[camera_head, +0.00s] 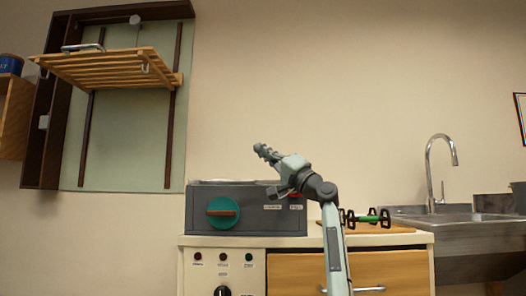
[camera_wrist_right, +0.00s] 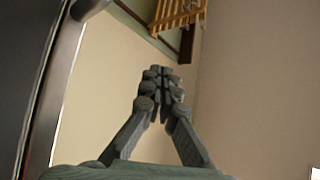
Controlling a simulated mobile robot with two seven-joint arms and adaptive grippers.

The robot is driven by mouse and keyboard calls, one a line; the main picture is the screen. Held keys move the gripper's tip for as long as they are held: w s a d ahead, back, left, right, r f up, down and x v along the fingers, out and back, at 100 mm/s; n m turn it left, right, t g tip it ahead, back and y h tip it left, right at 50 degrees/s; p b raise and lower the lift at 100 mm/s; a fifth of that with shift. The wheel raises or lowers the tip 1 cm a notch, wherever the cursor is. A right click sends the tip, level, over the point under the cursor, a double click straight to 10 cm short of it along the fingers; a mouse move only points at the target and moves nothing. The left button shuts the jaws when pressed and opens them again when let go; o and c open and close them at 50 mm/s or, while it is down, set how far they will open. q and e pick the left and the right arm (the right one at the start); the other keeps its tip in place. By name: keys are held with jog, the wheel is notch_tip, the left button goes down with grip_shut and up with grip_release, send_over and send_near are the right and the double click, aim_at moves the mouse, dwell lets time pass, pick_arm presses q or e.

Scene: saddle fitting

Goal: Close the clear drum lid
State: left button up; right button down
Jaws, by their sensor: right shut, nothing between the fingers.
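A grey machine (camera_head: 262,218) with a teal round knob (camera_head: 223,211) stands on the left end of the counter. A thin pale rim runs along its top; I cannot make out a clear lid there or tell how it stands. My right gripper (camera_head: 260,150) is raised above the machine's right half, apart from it and pointing up and left. Its fingers are shut and empty; they also show together in the right wrist view (camera_wrist_right: 158,80). A dark panel with a pale metallic edge fills that view's left side. My left gripper is out of view.
A slatted wooden rack (camera_head: 110,68) juts from a dark-framed wall panel at upper left. A green-and-black part (camera_head: 370,217) lies on a wooden board right of my forearm. A sink (camera_head: 470,218) with a tall tap (camera_head: 433,175) is at right. The wall above the counter is bare.

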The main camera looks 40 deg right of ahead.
jog(key=v, duration=1.2)
jog(key=shift+f, duration=0.1)
